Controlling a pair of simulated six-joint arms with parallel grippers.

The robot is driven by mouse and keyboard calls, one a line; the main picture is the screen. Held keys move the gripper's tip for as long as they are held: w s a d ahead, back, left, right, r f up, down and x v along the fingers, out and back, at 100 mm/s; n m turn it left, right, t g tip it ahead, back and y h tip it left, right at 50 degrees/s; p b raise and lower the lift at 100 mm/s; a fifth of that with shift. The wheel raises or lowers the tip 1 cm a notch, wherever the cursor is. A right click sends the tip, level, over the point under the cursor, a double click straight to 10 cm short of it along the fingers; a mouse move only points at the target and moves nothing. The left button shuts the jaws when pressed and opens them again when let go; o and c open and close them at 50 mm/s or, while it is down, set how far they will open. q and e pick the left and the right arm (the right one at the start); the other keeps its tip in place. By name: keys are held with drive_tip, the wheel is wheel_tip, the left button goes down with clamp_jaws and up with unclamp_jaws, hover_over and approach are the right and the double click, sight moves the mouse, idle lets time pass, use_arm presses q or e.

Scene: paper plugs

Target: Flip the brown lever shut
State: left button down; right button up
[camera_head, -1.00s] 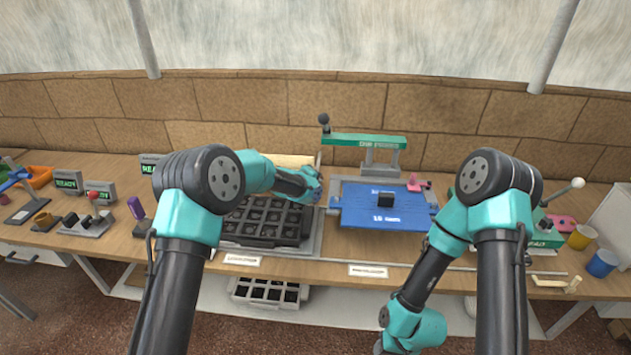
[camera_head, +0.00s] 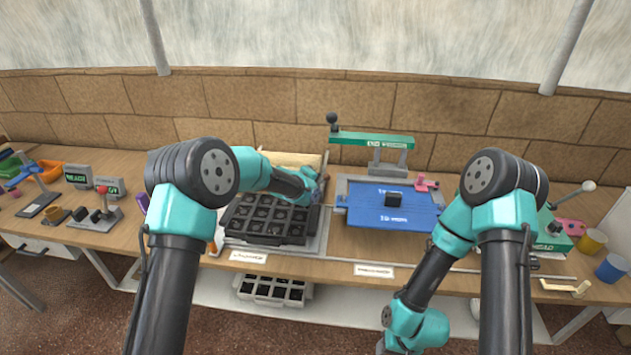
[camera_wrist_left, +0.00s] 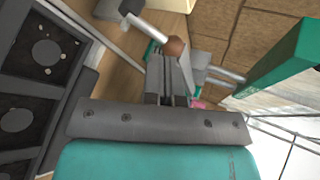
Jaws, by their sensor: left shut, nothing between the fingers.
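A brown rounded knob (camera_wrist_left: 175,47), which looks like the end of the brown lever, shows in the left wrist view just beyond my fingertips. I cannot tell whether they touch it. Metal rods lie on both sides of it. In the head view my left gripper (camera_head: 311,184) is above the right edge of the black tray, beside the blue plate, and the brown knob cannot be made out there. In the wrist view the left gripper (camera_wrist_left: 168,70) has its fingers together, with nothing between them. My right arm reaches down at the front right; its fingers do not show.
A green press arm (camera_head: 372,140) stands behind. A yellow cup (camera_head: 592,241) and a blue cup (camera_head: 611,267) are far right.

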use_arm(q)
drive_tip(key=s+a+r, duration=0.3)
drive_tip(key=s+r, duration=0.4)
drive_tip(key=s, duration=0.2)
drive_tip(key=shift+a+f, duration=0.1)
